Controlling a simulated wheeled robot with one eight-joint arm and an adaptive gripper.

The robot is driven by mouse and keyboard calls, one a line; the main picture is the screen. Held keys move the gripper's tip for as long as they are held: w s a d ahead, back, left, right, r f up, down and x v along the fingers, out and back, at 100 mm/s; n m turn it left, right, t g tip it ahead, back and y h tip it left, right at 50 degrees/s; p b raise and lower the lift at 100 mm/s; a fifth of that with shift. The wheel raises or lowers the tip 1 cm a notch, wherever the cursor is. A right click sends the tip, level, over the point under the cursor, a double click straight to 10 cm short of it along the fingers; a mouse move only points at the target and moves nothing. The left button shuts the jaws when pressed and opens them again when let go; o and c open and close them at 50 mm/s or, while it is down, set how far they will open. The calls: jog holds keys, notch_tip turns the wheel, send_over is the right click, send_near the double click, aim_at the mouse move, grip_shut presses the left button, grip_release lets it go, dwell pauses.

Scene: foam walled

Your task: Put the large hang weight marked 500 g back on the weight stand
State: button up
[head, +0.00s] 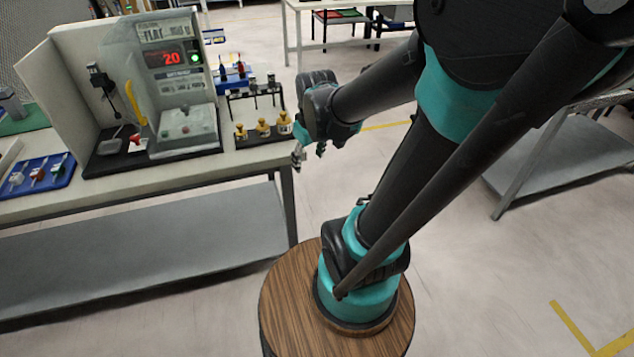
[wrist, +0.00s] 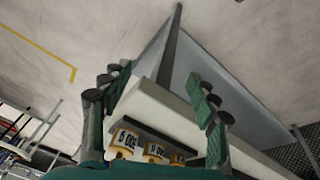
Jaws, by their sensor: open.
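Several yellow brass weights stand in a row on a dark base near the table's right end. The one closest to my gripper (head: 299,157), at the right of the row, is a brass weight (head: 284,123) with a white label. In the wrist view this weight (wrist: 124,142) looks largest and its label seems to read 500; the other labels are hard to read. A black stand (head: 256,92) with small hanging pieces is just behind the row. My gripper (wrist: 156,92) is open and empty, beyond the table's right edge, apart from the weights.
A walled testing machine (head: 183,100) with a red 20 on its display stands left of the weights. A blue tray (head: 38,174) of small tools lies at the table's (head: 190,176) left. Open floor lies right of the table; another grey table (head: 560,150) stands farther right.

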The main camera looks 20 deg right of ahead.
jog(key=s+f+m+t, duration=0.1)
jog(key=s+f+m, duration=0.4)
jog(key=s, duration=0.1)
jog(key=shift+s+d, duration=0.2)
jog(key=shift+d, duration=0.15)
